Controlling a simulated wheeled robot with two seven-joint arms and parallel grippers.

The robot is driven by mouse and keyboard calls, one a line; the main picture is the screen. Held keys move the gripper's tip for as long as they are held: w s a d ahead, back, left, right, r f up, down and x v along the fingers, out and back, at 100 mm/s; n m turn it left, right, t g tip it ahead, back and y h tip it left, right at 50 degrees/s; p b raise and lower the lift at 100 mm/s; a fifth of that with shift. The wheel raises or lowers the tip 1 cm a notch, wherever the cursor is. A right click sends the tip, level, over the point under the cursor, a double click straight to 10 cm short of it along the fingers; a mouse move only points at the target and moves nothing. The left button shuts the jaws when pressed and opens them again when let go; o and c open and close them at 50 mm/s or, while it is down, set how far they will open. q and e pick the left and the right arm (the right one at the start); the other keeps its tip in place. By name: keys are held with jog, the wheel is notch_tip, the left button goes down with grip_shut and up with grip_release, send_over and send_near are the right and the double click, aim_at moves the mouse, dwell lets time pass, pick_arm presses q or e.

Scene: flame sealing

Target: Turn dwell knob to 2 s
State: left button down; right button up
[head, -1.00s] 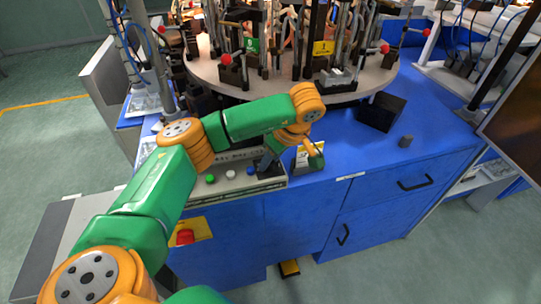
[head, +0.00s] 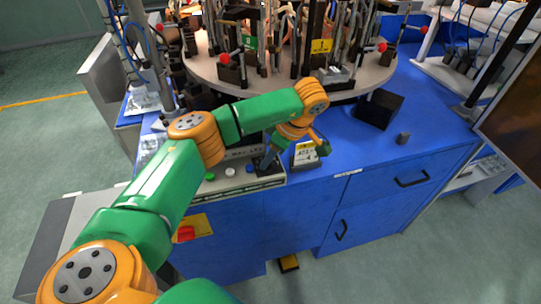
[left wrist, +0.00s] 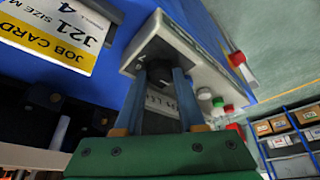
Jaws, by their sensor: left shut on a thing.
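The dark dwell knob (left wrist: 155,72) is between the two blue-grey fingers of my left gripper (left wrist: 160,76) in the left wrist view, at the end of the light control panel (left wrist: 196,62). The fingers are closed on its sides and partly cover it. In the head view my left gripper (head: 268,161) points down at the right end of the panel (head: 225,189), and the knob is hidden there. The dial scale and pointer cannot be read. My right gripper is not in view.
Green (head: 210,177), white (head: 230,172) and blue (head: 249,169) buttons sit left of the gripper. A job card (head: 306,152) stands just right of it. A round fixture table (head: 290,92) is behind. A red emergency button (head: 185,233) is on the front.

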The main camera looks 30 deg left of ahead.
pick_arm(q)
jog(key=c, duration=0.8)
grip_release()
jog(key=shift+a+f, duration=0.1)
jog(key=shift+o, duration=0.2)
jog(key=v, duration=0.7)
jog(key=shift+p, duration=0.35)
